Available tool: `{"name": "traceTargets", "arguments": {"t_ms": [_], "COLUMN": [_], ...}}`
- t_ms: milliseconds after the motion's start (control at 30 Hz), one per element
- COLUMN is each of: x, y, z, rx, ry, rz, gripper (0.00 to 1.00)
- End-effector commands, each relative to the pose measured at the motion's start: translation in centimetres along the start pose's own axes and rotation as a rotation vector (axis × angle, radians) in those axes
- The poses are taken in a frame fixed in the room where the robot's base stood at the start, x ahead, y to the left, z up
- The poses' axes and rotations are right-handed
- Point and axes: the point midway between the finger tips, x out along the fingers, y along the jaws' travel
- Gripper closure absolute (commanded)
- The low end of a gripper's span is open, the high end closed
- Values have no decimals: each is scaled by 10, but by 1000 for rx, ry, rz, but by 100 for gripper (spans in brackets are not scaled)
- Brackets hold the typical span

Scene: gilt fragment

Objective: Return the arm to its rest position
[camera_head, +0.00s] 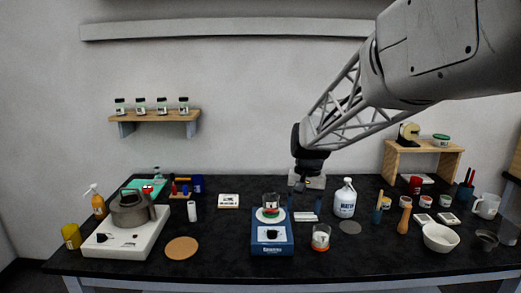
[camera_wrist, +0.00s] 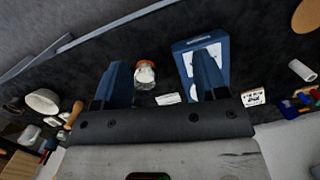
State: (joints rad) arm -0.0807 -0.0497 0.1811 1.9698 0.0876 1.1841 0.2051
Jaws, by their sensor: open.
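My gripper (camera_head: 304,206) hangs from the arm over the middle of the black bench, pointing down. Its two blue fingers are spread apart, and in the wrist view the gripper (camera_wrist: 160,62) shows nothing held between them. A blue device (camera_head: 272,240) with a glass vessel (camera_head: 271,204) on top stands just left of the gripper. The blue device also shows in the wrist view (camera_wrist: 180,47), partly behind one finger. A small jar (camera_head: 320,238) with reddish contents stands in front and to the right. It also shows in the wrist view (camera_wrist: 145,74).
A white jug (camera_head: 345,198) stands close right of the gripper. A hotplate (camera_head: 124,238) with a kettle (camera_head: 132,210) is at left. A white bowl (camera_head: 440,238) and a wooden pestle (camera_head: 404,220) are at right. A wooden shelf (camera_head: 422,147) rises behind them. Air above the bench's left half is clear.

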Motion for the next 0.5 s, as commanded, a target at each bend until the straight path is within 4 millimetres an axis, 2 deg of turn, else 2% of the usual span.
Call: {"name": "traceTargets", "arguments": {"t_ms": [200, 500], "x": [-10, -13], "y": [21, 48], "z": [47, 110], "rx": [-21, -50], "ry": [58, 135], "rz": [-1, 3], "gripper": [34, 34]}}
